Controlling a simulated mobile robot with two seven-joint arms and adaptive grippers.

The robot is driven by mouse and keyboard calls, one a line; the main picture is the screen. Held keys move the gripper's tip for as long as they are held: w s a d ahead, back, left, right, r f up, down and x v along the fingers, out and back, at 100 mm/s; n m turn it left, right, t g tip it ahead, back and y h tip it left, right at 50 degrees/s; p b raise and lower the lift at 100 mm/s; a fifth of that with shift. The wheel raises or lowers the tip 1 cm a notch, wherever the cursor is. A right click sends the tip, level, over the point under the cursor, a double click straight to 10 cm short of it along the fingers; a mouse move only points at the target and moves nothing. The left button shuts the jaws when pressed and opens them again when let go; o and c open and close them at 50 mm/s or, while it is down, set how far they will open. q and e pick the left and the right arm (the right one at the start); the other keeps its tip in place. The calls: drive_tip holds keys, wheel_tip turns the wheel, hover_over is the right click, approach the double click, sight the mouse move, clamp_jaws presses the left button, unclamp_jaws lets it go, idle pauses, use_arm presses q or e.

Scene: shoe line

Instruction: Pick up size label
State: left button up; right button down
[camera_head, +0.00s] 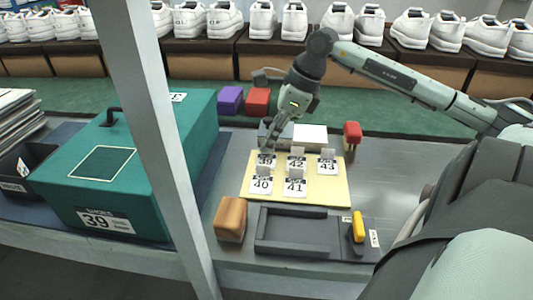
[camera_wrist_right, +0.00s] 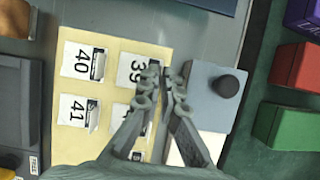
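Several white size labels with raised tabs lie on a yellow mat (camera_head: 337,198). Label 39 (camera_head: 266,161) is at the back left, with 42 (camera_head: 297,163) and 43 (camera_head: 327,167) to its right. Labels 40 (camera_head: 262,185) and 41 (camera_head: 295,187) are in front. My right gripper (camera_head: 268,147) points down at label 39. In the right wrist view, its fingertips (camera_wrist_right: 164,78) are close together beside label 39 (camera_wrist_right: 133,69), with a narrow gap between them. They partly hide its tab; contact cannot be told. My left gripper is not in view.
A green box (camera_head: 150,190) marked 39 stands left, behind a grey post (camera_head: 160,130). In front of the mat are a wooden-brown block (camera_head: 231,219), a dark tray (camera_head: 300,247) and a yellow-handled item (camera_head: 358,228). A grey block with black knob (camera_wrist_right: 226,87) stands beside the gripper.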

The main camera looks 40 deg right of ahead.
wheel_tip(320, 180, up, 10)
idle(0.7)
drive_tip(key=c, duration=2.3)
unclamp_jaws()
clamp_jaws()
